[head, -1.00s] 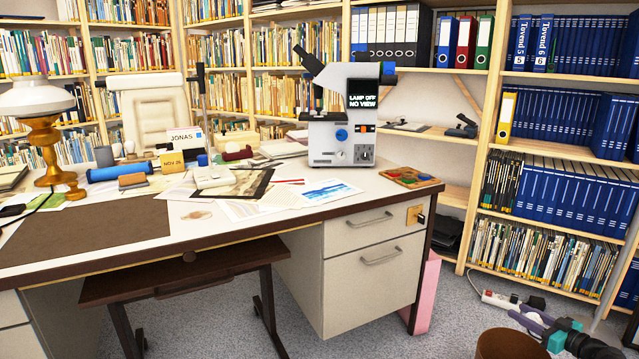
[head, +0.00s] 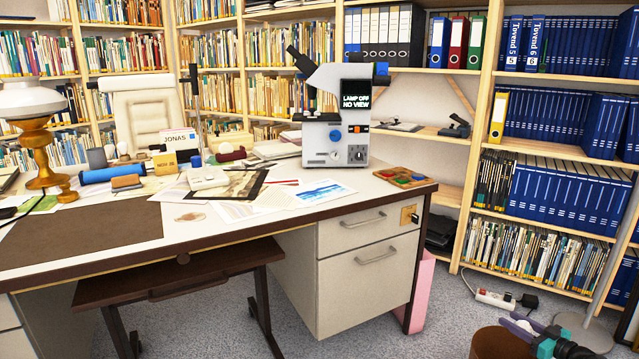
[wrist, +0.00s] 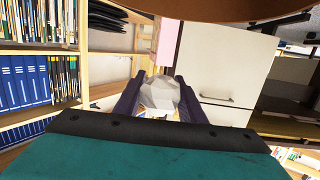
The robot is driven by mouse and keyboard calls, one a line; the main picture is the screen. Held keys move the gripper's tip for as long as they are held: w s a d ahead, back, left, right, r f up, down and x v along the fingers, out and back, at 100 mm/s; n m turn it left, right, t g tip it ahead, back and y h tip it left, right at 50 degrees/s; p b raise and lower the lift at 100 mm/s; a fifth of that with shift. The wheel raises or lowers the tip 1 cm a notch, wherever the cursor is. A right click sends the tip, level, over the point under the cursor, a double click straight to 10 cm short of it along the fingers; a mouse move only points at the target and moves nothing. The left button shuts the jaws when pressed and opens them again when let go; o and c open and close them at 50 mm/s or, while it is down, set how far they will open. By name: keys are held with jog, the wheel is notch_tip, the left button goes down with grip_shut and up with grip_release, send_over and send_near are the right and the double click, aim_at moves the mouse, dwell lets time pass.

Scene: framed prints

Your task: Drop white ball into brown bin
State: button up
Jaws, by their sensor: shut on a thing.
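A faceted white ball (wrist: 160,97) sits between the two purple fingers of my gripper (wrist: 159,82) in the wrist view. My gripper is shut on it. In the head view my gripper (head: 517,325) is at the lower right, over or beside the rim of the brown bin (head: 487,345); I cannot tell which. The ball is hard to make out there. The bin stands on the floor and is cut off by the bottom edge, so its inside is hidden. A curved brown surface, likely the bin (wrist: 220,8), crosses the top of the wrist view.
A desk (head: 365,250) with drawers, a microscope (head: 335,115) and papers stands to the left. A pink panel (head: 422,290) leans by its side. Bookshelves (head: 550,150) line the back. A power strip (head: 495,299) and a grey pole (head: 615,230) are near my arm.

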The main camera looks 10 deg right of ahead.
jog(key=shift+f, duration=1.05)
jog(key=o, duration=1.1)
jog(key=shift+s, duration=0.1)
jog(key=p+v, duration=0.3)
jog(key=v, duration=1)
jog(key=shift+s+p, duration=0.3)
jog(key=shift+p, duration=0.1)
